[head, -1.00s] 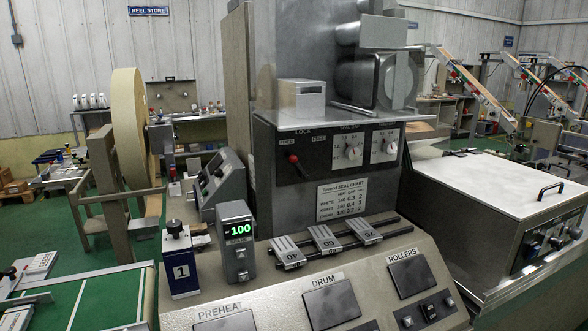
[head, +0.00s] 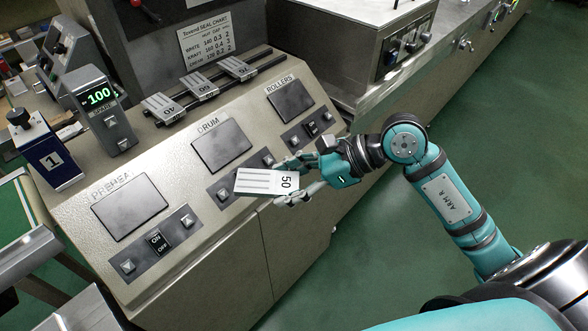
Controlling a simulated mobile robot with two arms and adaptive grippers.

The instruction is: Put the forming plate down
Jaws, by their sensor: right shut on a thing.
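My right gripper (head: 304,179) is shut on a forming plate (head: 260,181), a pale metal plate with grooves and a white end marked 50. It is held in front of the sloping control panel, near the panel's lower edge. A rack (head: 269,56) of two dark rails runs along the top of the panel. On it sit three similar plates, marked 40 (head: 163,108), 60 (head: 200,86) and 70 (head: 238,68). The right end of the rails is bare. My left gripper is out of view.
The panel has screens labelled PREHEAT (head: 129,206), DRUM (head: 221,145) and ROLLERS (head: 290,100), with buttons below. A grey unit with a green display (head: 101,108) and a blue block marked 1 (head: 50,159) stand left of the rack. Green floor (head: 380,250) is open at right.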

